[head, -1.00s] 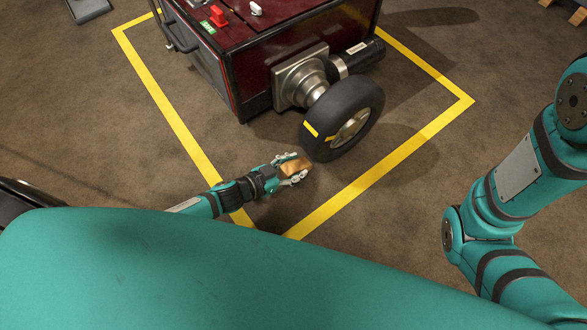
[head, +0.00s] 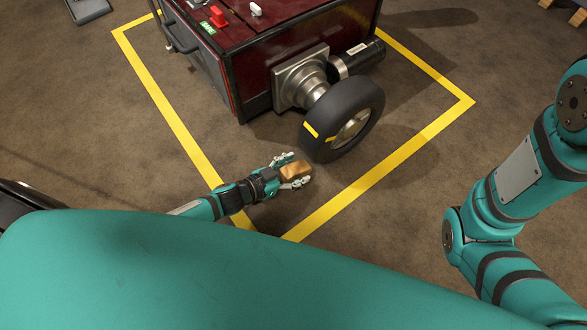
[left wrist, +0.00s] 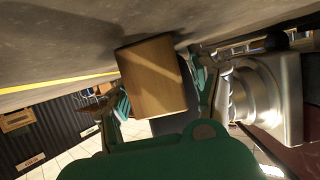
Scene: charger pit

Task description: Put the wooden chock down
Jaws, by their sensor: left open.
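The wooden chock (head: 295,173) is a small tan block on the floor, just in front of the machine's black wheel (head: 342,118). It appears to rest on the floor, with a small gap to the tyre in the head view. My left gripper (head: 291,172) is open, with one finger on each side of the chock. In the left wrist view the chock (left wrist: 152,78) fills the space between the spread fingers and hides part of the wheel behind it. My right gripper is not in view.
The dark red machine (head: 240,60) stands inside a yellow floor outline (head: 180,120). Its silver hub housing (head: 302,78) is beside the wheel. Brown floor (head: 420,200) is clear to the right of the chock. A grey object (head: 88,10) lies at the top left.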

